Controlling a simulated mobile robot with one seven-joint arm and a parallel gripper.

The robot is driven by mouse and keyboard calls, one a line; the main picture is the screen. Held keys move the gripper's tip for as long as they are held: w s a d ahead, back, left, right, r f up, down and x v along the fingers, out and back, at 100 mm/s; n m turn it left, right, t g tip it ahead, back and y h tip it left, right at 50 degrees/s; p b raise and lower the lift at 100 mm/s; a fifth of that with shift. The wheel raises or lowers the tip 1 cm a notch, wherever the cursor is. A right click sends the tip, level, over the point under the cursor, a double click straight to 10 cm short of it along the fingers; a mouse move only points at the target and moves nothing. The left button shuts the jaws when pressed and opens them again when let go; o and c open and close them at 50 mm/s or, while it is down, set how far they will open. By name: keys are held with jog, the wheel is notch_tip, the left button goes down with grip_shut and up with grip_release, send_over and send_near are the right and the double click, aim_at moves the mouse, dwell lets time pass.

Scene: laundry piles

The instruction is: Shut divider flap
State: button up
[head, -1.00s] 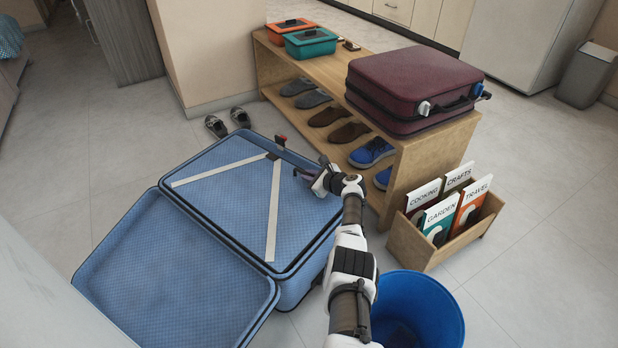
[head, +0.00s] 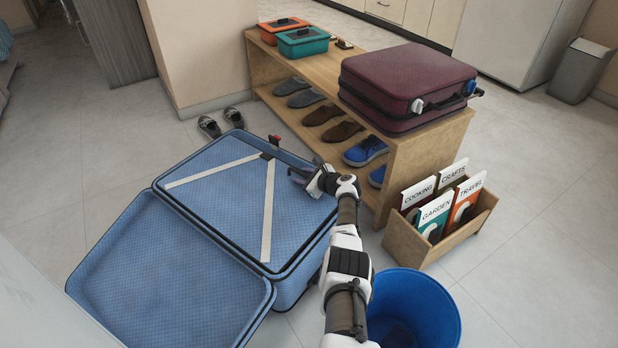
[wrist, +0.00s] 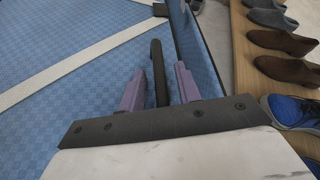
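A blue suitcase (head: 277,297) lies open on the floor, its lid half (head: 165,275) folded out at the left. A blue panel with white straps (head: 235,205), seemingly the divider flap, lies across the right half; it also shows in the wrist view (wrist: 70,75). My gripper (head: 298,174) is at the suitcase's right edge. In the wrist view its purple fingers (wrist: 158,88) are apart, with a dark bar (wrist: 157,65) between them and visible gaps on both sides. I cannot tell what the bar is fixed to. The suitcase's rim (wrist: 192,45) runs close by the right finger.
A wooden shoe bench (head: 415,150) stands close on the right, with a maroon suitcase (head: 405,85) on top. A book box (head: 440,240) and a blue bucket (head: 412,310) are right of my arm. Floor at the left is clear.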

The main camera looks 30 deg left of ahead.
jog(key=p+v, duration=0.8)
jog(key=v, duration=0.5)
jog(key=shift+s+d+r+p, duration=0.1)
jog(key=shift+d+p, duration=0.25)
jog(key=shift+p, duration=0.05)
